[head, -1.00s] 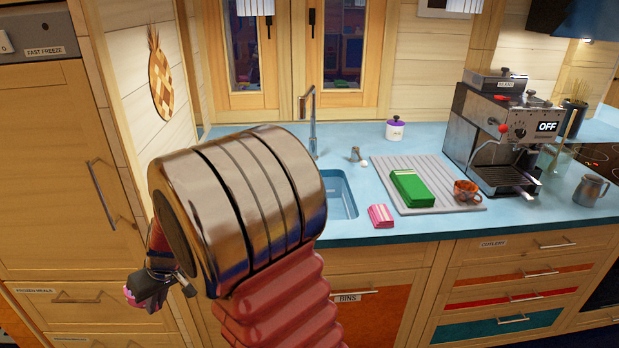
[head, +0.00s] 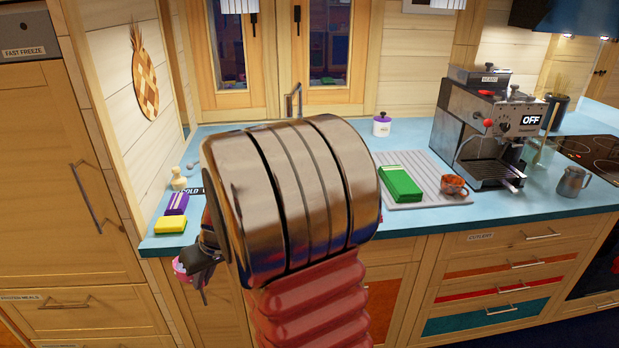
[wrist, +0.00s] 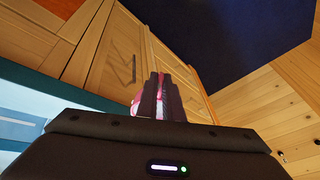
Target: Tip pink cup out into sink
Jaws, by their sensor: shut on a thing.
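My gripper (head: 200,272) is low at the left of my arm in the head view, in front of the counter's front edge. It is shut on the pink cup (head: 181,269), of which only a small part shows. In the wrist view the dark fingers (wrist: 161,98) cover most of the cup, and a pink strip of it (wrist: 135,106) shows beside them. I cannot tell the cup's tilt or what is in it. The sink is hidden behind my arm in the head view; only the top of its tap (head: 293,100) shows.
A purple packet (head: 176,203) and a yellow sponge (head: 170,225) lie on the counter's left end. A green block (head: 400,184) and an orange-brown cup (head: 453,185) are on the drainer (head: 433,170). A coffee machine (head: 490,130) stands at the right.

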